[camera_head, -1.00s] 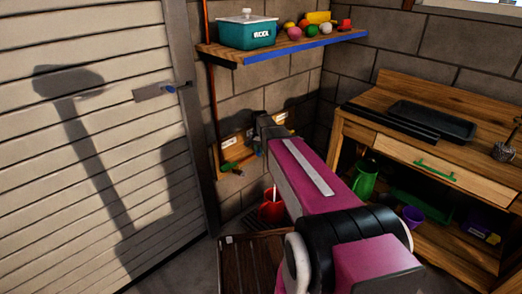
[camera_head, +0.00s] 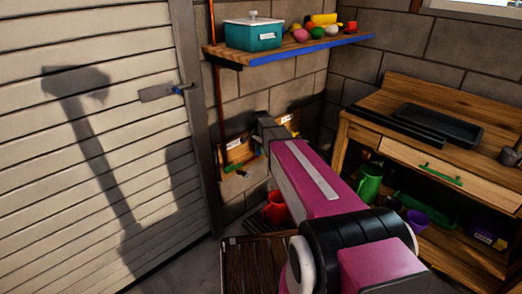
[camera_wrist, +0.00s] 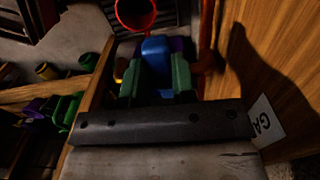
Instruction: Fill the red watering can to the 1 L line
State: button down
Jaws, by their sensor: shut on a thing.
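The red watering can (camera_head: 275,207) stands low by the wall, partly hidden behind my arm in the head view. Its round open top (camera_wrist: 135,12) shows at the upper edge of the wrist view, beyond my gripper. The water level and the 1 L line cannot be seen. My gripper (camera_wrist: 156,75), with green fingers, is shut on a blue handle (camera_wrist: 154,50) beside the wooden tap board (camera_wrist: 255,70). In the head view my arm hides the fingers. A green tap handle (camera_head: 229,168) shows on the left part of the board.
A slatted wooden crate (camera_head: 262,265) stands on the floor before the can. A workbench (camera_head: 400,95) with a green jug (camera_head: 369,185) below is at right. A shelf (camera_head: 300,48) hangs above the board. A closed slatted door (camera_head: 100,130) is at left.

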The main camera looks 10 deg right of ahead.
jog(key=c, duration=0.9)
grip_release()
jog(key=shift+r, duration=0.1)
notch_tip(320, 180, up, 11)
jog(key=shift+f, duration=0.15)
